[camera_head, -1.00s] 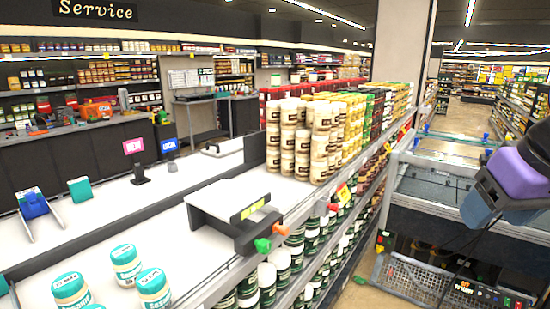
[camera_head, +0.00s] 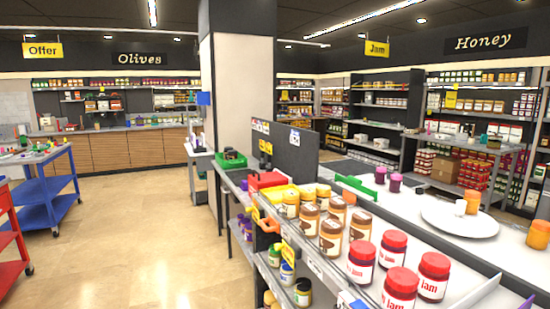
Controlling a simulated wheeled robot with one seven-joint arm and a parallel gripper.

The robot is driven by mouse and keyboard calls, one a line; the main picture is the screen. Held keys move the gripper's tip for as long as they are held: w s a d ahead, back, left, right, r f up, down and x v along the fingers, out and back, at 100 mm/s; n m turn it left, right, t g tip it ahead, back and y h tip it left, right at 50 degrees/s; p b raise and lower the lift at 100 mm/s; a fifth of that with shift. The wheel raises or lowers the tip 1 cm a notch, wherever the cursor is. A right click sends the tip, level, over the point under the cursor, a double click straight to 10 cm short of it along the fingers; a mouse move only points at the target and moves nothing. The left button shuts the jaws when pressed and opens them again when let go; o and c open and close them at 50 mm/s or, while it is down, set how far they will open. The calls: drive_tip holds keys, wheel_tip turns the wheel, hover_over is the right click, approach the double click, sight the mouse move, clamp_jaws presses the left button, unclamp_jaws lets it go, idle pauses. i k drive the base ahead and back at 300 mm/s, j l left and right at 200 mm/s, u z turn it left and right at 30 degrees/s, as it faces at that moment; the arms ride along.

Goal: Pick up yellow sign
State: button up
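Several yellow signs show, and I cannot tell which one the task names. A yellow "Offer" sign (camera_head: 42,50) hangs from the ceiling at the far left. A yellow "Jam" sign (camera_head: 376,49) hangs at the upper right. A small yellow sign (camera_head: 450,99) is on the shelving at the back right, too small to read. Small yellow tags (camera_head: 289,231) sit along the edge of the near shelf. My gripper is not in view.
A blue cart (camera_head: 45,183) stands at left. A wide pillar (camera_head: 243,90) rises mid-view. The floor (camera_head: 145,220) at left is clear.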

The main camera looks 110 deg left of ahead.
sight(268, 146)
drive_tip(key=u, duration=3.55)
drive_tip(key=z, duration=3.75)
drive_tip(key=u, duration=3.35)
